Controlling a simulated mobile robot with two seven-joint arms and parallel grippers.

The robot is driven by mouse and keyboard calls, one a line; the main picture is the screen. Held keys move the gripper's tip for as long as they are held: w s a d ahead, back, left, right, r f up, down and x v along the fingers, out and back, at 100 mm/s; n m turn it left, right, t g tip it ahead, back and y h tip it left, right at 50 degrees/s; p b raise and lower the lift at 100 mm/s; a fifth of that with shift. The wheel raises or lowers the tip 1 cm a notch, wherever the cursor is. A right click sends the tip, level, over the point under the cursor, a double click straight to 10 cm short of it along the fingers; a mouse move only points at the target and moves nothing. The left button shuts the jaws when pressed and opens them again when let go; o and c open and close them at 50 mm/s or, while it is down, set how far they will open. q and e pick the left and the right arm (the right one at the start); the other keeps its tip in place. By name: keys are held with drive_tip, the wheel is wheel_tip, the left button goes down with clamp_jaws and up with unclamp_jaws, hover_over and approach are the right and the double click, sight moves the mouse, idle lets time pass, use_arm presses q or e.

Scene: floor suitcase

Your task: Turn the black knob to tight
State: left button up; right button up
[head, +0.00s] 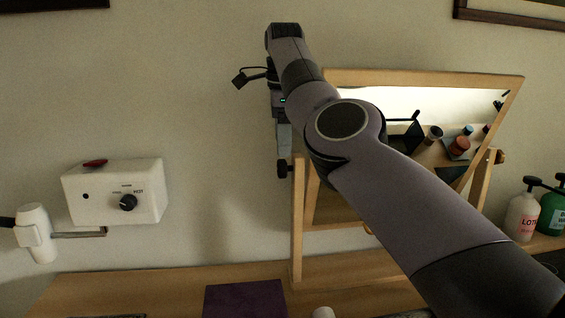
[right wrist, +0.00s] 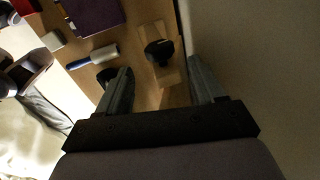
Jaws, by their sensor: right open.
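The black knob (head: 283,168) sticks out from the left post of the wooden mirror stand (head: 298,235). It also shows in the right wrist view (right wrist: 158,50), against pale wood. My right gripper (head: 284,148) points down just above the knob in the head view. In the right wrist view its two fingers (right wrist: 159,66) are apart, with the knob between and slightly beyond their tips. I see no clear contact. The gripper is open and empty. Any tight marking on the knob is too small to tell. My left gripper is not in view.
My right arm covers part of the tilted mirror (head: 350,78). A white wall box (head: 85,205) with a black dial hangs at left, beside a white hair dryer (head: 35,235). A purple book (head: 245,300) lies on the wooden tabletop. Bottles (head: 522,215) stand at right.

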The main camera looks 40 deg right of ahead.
sight(283, 161)
drive_tip(key=shift+w+d+f, duration=0.1)
drive_tip(key=shift+w+f, duration=0.05)
drive_tip(key=shift+f, duration=0.95)
drive_tip(key=shift+w+d+f, duration=0.1)
drive_tip(key=shift+f, duration=0.95)
drive_tip(key=shift+w+d+f, duration=0.1)
drive_tip(key=shift+w+f, duration=0.05)
drive_tip(key=shift+f, duration=0.95)
drive_tip(key=c, duration=1)
